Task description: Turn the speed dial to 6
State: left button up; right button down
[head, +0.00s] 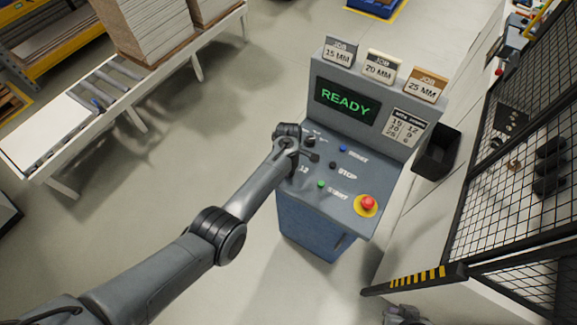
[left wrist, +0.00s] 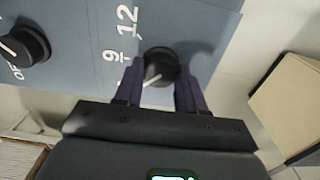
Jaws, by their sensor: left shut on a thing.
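The control console (head: 283,230) is blue-grey, with a green READY screen (head: 346,101). My left gripper (head: 303,160) is over the left part of its sloping panel and mostly hides the dials in the head view. In the left wrist view the black round dial (left wrist: 161,62) is between the fingers of my left gripper (left wrist: 160,88), which are shut on it. Its white pointer line slants toward the lower left. White numbers 9 and 12 are printed left of it; other marks are hidden. A grey part of mine, probably my right gripper (head: 405,315), shows at the bottom edge.
A second black knob (left wrist: 25,45) is left of the held dial. The panel has a blue button (head: 343,149), a black button (head: 333,165), a green button (head: 321,184) and a red emergency knob (head: 367,203). A card (head: 407,127) lists 15-12, 20-9, 25-6. A mesh fence (head: 510,190) stands right.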

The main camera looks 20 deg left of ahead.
dwell(0.4)
pick_arm(q)
jog(key=o, duration=1.1)
jog(key=shift+c, duration=0.2)
jog(key=shift+r, duration=0.6)
notch_tip(320, 180, up, 10)
jog(key=p, duration=0.1)
jog(key=shift+f, duration=0.2)
